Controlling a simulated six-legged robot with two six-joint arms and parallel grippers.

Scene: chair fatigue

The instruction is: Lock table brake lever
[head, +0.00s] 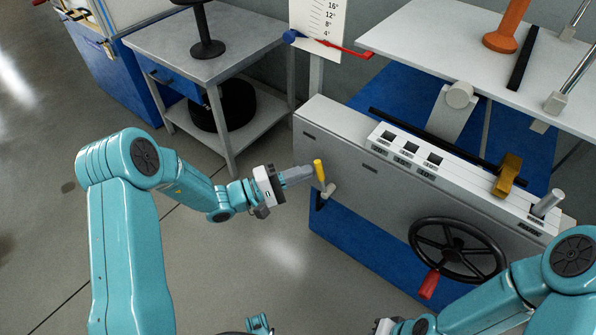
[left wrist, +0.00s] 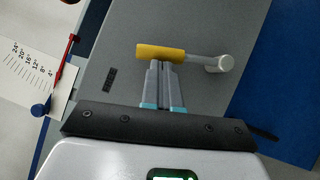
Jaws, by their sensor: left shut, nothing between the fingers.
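The brake lever has a yellow grip (head: 319,170) and a short grey arm on a round pivot (head: 328,189), on the left part of the table's grey side panel. In the left wrist view the yellow grip (left wrist: 161,52) lies left of the grey pivot (left wrist: 219,63). My left gripper (head: 309,173) is shut and empty. Its fingertips (left wrist: 160,66) are at the yellow grip's side, touching or almost touching it, not around it. My right gripper (head: 388,325) shows only partly at the bottom edge; its fingers are hidden.
The grey panel (head: 350,150) also carries a black handwheel (head: 458,248) with a red handle and an ochre lever (head: 508,175) on top. An angle scale (head: 318,22) with a red pointer stands behind. A grey side table (head: 215,40) is at upper left; floor between is clear.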

